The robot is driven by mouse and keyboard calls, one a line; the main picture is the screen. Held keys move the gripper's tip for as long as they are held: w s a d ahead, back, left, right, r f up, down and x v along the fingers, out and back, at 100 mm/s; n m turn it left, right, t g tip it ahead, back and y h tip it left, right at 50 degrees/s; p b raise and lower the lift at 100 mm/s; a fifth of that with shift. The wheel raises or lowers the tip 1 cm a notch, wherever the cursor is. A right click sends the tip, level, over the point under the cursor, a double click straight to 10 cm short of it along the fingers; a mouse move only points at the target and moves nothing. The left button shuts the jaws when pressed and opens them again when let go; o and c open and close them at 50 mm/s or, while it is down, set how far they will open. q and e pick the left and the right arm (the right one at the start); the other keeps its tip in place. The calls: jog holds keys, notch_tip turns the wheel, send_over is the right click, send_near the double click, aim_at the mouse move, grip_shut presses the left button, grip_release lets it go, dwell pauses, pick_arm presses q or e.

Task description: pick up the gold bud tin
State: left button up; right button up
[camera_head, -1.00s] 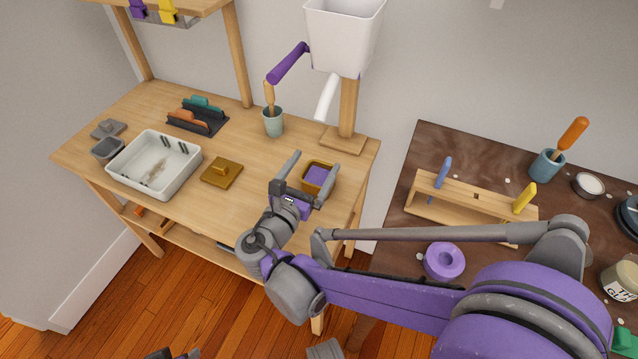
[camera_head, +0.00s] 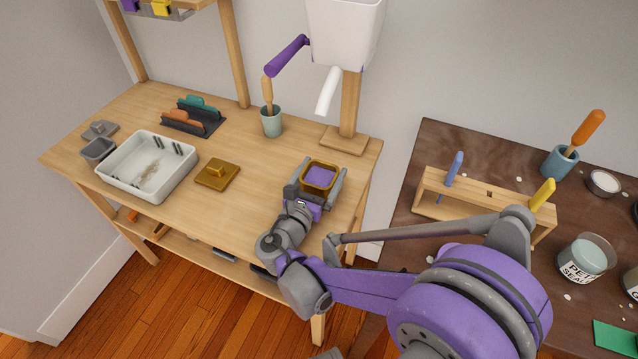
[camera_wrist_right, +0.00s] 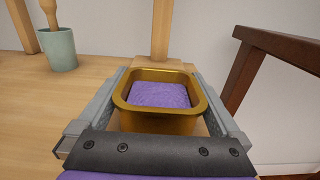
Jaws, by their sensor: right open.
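The gold bud tin (camera_head: 320,189) is a square, open-topped tin with purple material inside, standing on the right part of the light wooden bench. It also shows in the right wrist view (camera_wrist_right: 158,122). My right gripper (camera_head: 318,180) is open, with one finger on each side of the tin. In the right wrist view the fingers flank the tin's walls; I cannot tell whether they touch it. A gold lid with a knob (camera_head: 217,174) lies on the bench to the left. My left gripper is not in view.
A post with a wooden base (camera_head: 344,139) stands behind the tin. A pale green cup (camera_head: 271,123) with a wooden-handled tool is behind and to the left. A white tray (camera_head: 146,189) sits further left. The dark table (camera_head: 405,222) with a tool rack is at right.

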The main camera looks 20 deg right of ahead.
jog(key=shift+x, duration=0.9)
jog(key=shift+c, duration=0.3)
jog(key=shift+r, duration=0.1)
jog(key=c, duration=1.2)
